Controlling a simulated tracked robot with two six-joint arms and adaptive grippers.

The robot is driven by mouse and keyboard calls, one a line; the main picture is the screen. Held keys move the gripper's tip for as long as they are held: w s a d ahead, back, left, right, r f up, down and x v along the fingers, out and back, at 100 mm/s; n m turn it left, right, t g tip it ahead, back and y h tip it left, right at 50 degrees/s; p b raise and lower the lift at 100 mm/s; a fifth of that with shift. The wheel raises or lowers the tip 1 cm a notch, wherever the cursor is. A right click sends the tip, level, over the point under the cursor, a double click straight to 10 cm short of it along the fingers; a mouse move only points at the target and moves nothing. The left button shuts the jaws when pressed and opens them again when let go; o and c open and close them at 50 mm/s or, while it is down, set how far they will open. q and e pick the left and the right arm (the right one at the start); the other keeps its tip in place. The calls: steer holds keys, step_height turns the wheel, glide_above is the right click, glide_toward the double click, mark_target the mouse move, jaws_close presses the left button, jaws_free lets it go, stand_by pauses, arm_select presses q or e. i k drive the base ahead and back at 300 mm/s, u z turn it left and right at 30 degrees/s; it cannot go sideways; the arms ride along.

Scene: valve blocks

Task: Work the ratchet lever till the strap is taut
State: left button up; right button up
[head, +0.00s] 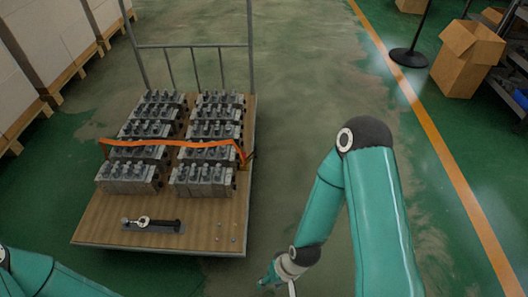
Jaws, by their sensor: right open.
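An orange strap (172,143) runs across the valve blocks (126,176) on a wooden-decked cart (210,233). It lies over their tops, with bends at both ends, and comes down at the cart's right edge. A small dark fitting (250,157), perhaps the ratchet, shows beside the strap's right end; its lever cannot be made out. My right gripper (284,282) is low in the picture, right of the cart and apart from the strap. It is open, and its fingers are partly cut off by the bottom edge. Of my left arm only teal links show at bottom left.
A dark tool or plate with a pale ring (150,222) lies on the cart's front deck, with tiny parts to its right. A grey rail (195,46) stands at the cart's back. Pallets of boxes (45,45) line the left. A carton (466,58) and post base (408,57) stand at right.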

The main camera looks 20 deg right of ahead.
mark_target(256, 150)
steer(key=i, duration=0.9)
steer(key=u, duration=0.05)
